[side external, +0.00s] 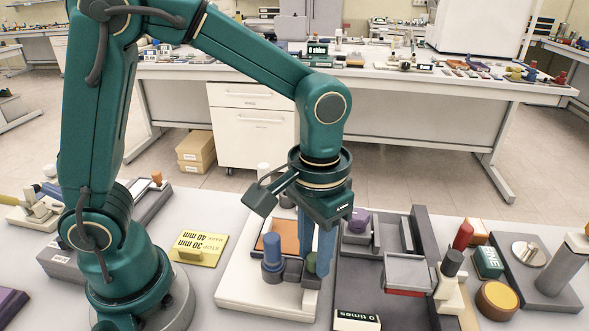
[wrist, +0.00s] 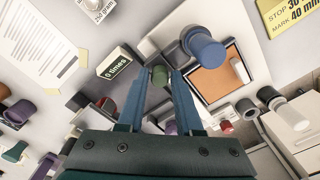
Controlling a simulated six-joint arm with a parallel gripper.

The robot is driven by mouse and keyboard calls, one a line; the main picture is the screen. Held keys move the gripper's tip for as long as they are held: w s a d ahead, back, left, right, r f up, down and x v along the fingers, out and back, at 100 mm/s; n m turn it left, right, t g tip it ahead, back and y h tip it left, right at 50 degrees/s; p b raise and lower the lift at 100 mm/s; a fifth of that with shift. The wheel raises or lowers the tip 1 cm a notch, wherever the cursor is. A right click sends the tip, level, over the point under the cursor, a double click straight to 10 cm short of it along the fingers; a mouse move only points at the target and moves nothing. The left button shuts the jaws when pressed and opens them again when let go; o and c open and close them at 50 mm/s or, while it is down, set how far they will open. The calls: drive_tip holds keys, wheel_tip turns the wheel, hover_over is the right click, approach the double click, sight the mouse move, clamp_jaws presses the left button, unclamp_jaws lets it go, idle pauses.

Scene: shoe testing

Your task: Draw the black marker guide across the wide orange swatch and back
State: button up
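The wide orange swatch (side external: 290,234) lies on a white board (side external: 240,296), partly hidden behind my gripper and a blue-topped post. It also shows in the wrist view (wrist: 208,84), with a white peg over its right side. A green knob (side external: 311,262) stands by a dark grey block (side external: 293,271) at the board's front right; I cannot tell whether this is the black marker guide. My gripper (side external: 318,262) points down with its blue fingers around the green knob. In the wrist view the knob (wrist: 158,75) lies between the fingertips, which appear apart from it.
A blue-topped post (side external: 272,250) stands close left of the fingers. A dark tray (side external: 372,275) with raised walls is close on the right, with a "0 times" counter (side external: 357,320) at its front.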

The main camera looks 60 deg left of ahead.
clamp_jaws()
idle(1.2)
